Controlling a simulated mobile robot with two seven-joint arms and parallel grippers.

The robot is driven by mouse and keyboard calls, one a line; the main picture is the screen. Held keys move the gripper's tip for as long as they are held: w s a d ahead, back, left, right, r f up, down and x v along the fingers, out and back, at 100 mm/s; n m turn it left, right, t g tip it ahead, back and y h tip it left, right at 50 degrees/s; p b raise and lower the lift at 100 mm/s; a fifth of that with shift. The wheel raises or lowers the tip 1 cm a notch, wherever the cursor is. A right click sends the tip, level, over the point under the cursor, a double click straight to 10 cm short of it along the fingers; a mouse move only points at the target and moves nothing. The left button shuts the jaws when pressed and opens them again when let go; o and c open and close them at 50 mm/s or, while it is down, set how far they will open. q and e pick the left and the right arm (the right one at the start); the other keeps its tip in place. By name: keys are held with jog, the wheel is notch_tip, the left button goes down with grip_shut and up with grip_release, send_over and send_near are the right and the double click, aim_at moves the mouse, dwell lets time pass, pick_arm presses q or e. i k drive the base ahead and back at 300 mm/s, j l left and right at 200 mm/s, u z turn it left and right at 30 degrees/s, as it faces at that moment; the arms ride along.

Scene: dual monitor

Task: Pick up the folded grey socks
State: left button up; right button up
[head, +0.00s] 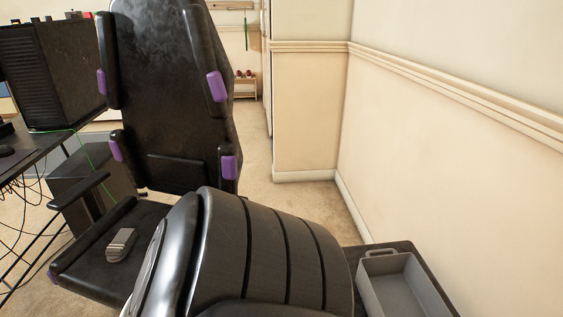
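The folded grey socks (121,244) lie as a small striped bundle on the black seat of a gaming chair (98,262), in the lower left of the head view. Nothing touches them from above and they show clearly. The front right part of the seat is hidden behind a large black segmented part of my own body. Neither my left nor my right gripper is in view.
The chair's tall backrest (165,90) with purple trim rises behind the socks. An armrest (78,190) stands left of them. A desk (30,155) with cables is at the far left. A grey open tray (383,264) is at lower right, near the wall (440,150).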

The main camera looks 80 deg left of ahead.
aim_at(118, 250)
jog(key=u, duration=3.85)
jog(key=i+j+z, duration=0.1)
jog(key=z, duration=0.3)
jog(key=i+j+z, duration=0.15)
jog(key=z, duration=0.3)
jog(key=i+j+z, duration=0.15)
jog(key=z, duration=0.25)
jog(key=i+j, duration=0.15)
jog(key=j, duration=0.25)
jog(key=i+j+z, duration=0.15)
jog(key=j, duration=0.2)
jog(key=i+j, duration=0.1)
jog(key=j, duration=0.3)
jog(key=i+j+z, duration=0.1)
jog(key=j, duration=0.3)
